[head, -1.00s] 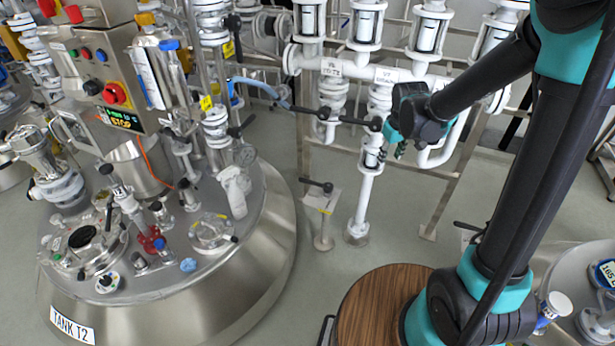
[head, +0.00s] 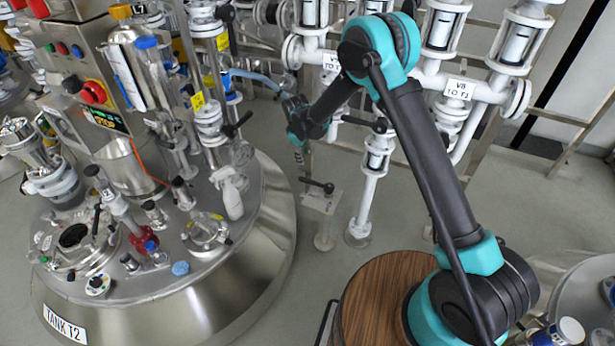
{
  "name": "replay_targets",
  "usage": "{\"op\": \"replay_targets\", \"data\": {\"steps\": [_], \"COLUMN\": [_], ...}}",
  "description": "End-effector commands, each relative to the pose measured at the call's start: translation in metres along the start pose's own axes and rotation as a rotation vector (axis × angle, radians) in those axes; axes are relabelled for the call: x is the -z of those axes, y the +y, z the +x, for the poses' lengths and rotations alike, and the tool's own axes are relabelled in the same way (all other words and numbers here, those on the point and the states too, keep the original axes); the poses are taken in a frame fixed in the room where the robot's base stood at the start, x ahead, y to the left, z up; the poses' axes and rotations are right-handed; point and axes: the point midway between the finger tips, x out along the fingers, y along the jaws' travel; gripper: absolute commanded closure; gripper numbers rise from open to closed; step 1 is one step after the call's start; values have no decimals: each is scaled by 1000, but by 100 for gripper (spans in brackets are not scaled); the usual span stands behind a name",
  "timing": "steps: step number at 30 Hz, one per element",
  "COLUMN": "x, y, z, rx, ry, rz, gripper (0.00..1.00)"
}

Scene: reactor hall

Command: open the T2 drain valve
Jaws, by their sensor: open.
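Tank T2 (head: 268,262) is the big steel vessel at the left, with its name plate on the front. A low valve stand with a black lever (head: 318,186) and a small pale plate (head: 322,202) stands on the floor just right of the tank. The writing on the plate is too small to read, so I cannot confirm that it is the T2 drain valve. My gripper (head: 299,157) hangs open and empty, just above and left of this lever in the picture. It appears apart from the lever; the height gap is hard to judge.
White pipework (head: 365,195) with a black-handled valve (head: 365,124) stands right of the lever. A blue hose (head: 252,80) runs behind my gripper. A round wooden top (head: 370,300) is in front.

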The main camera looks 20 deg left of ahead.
Motion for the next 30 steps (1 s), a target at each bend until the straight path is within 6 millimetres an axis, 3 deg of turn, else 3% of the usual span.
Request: {"op": "replay_targets", "data": {"steps": [5,24,30], "x": [2,2,2], "y": [-1,-1,-1], "z": [17,135,162], "rx": [0,0,0], "ry": [-1,0,0], "rz": [-6,-3,-4], "gripper": [60,60,60]}}
